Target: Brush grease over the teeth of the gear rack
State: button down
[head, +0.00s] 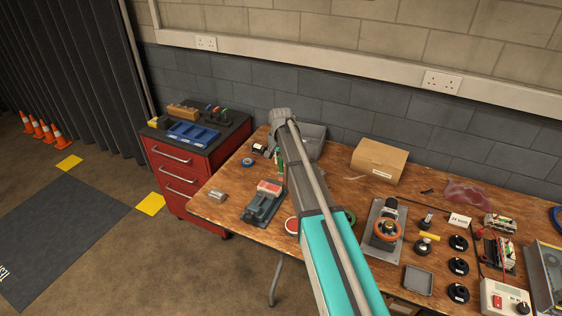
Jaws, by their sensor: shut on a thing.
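My arm reaches up across the middle of the bench from the bottom edge, and its far joint shows near the back of the bench. My gripper is not visible; it seems hidden behind the arm or out of the picture. I cannot make out a brush or what is held. I cannot surely pick out the gear rack. A long grey-green fixture (261,207) with a red and white block (269,188) on it lies left of the arm. A round red-rimmed tin or disc (291,226) lies just beside the arm, partly covered by it; its contents are unclear.
The wooden bench (225,209) carries a cardboard box (378,161), a blue tape roll (248,162), a grey cylinder (218,195), a grey tray (418,281) and several black round parts on the right. A red drawer cabinet (180,178) stands left. The bench's front left is mostly clear.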

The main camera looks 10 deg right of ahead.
jog(key=shift+r+p, duration=1.15)
jog(key=shift+r, duration=0.2)
jog(key=shift+d, duration=0.1)
